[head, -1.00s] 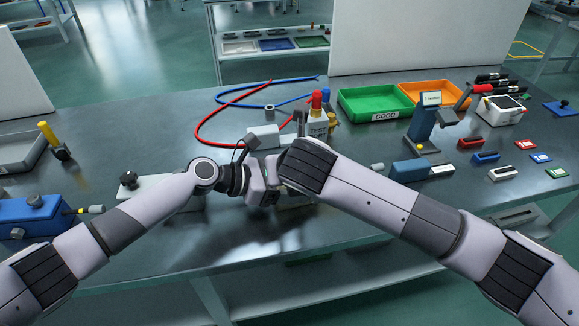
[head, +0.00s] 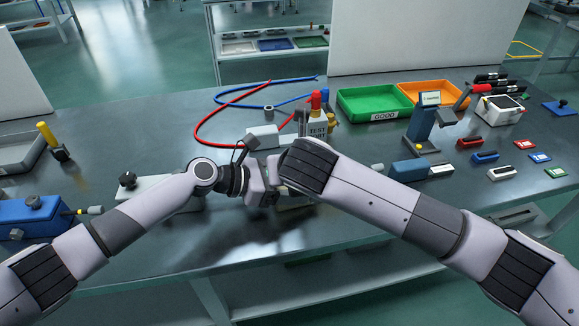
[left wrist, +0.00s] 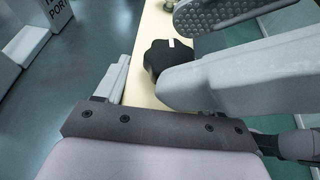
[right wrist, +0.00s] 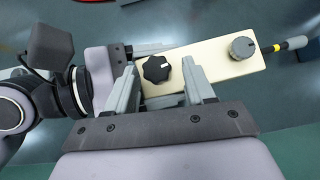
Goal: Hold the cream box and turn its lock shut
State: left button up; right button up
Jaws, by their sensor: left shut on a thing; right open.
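The cream box (right wrist: 205,66) lies under my grippers; it also shows in the left wrist view (left wrist: 150,32). On its top are a black lobed knob (right wrist: 157,69) with a small pale mark and a round grey knob (right wrist: 242,48). My left gripper (head: 262,188) is shut on the box at the end near the black knob. My right gripper (right wrist: 161,66) is open, with one finger on each side of the black knob; I cannot tell whether they touch it. In the head view my arms hide most of the box.
A cable plug with a yellow band (right wrist: 290,45) is at the box's far end. A test port block (head: 317,128) with red and blue hoses stands behind my grippers. Green (head: 375,102) and orange (head: 428,92) trays are at the back.

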jog(key=v, duration=0.7)
jog(key=shift+s+r, duration=0.2)
jog(key=shift+f, duration=0.1)
jog(key=shift+c, duration=1.4)
jog(key=d+f+n+g+y, duration=0.4)
jog(key=f+n+g+y, duration=0.15)
jog(key=n, duration=0.25)
jog(key=shift+w+d+r+n+t+y, duration=1.2)
jog(key=shift+d+r+y, duration=0.55)
jog(key=shift+d+y, duration=0.65)
jog(key=x, duration=1.1)
jog(key=shift+f, duration=0.2)
